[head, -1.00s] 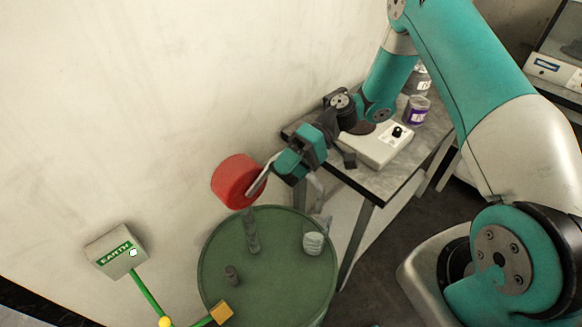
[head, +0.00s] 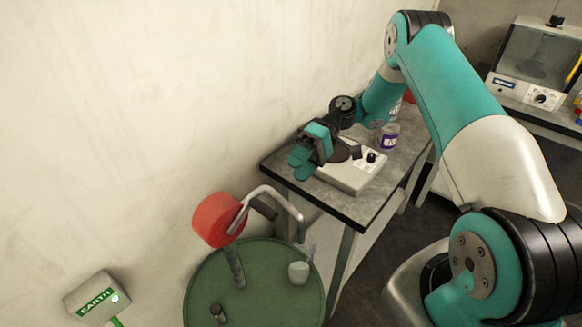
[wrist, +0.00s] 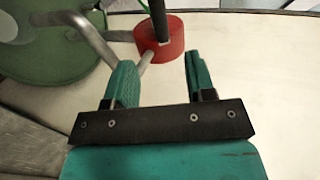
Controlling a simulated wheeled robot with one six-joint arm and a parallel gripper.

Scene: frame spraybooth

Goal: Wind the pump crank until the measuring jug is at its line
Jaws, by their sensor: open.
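The pump has a red round body (head: 213,220) on a grey post above a green drum. A dark grip (head: 263,207) on the pale crank arm sticks out from it towards my gripper. A grey bent pipe (head: 287,202) arches over to the right and down above the measuring jug (head: 298,273), a small pale cup on the drum. Its line and level are too small to tell. My gripper (head: 299,163) is open and empty, above and right of the pump, apart from the grip. In the wrist view the fingers (wrist: 159,84) are spread, with the red body (wrist: 150,38) beyond them.
The green drum (head: 250,300) has a small dark cap (head: 217,312) on it. A grey table (head: 330,205) behind carries a white device (head: 355,175) and a purple-labelled jar (head: 389,136) close to my arm. An earth box (head: 97,298) is on the wall at left.

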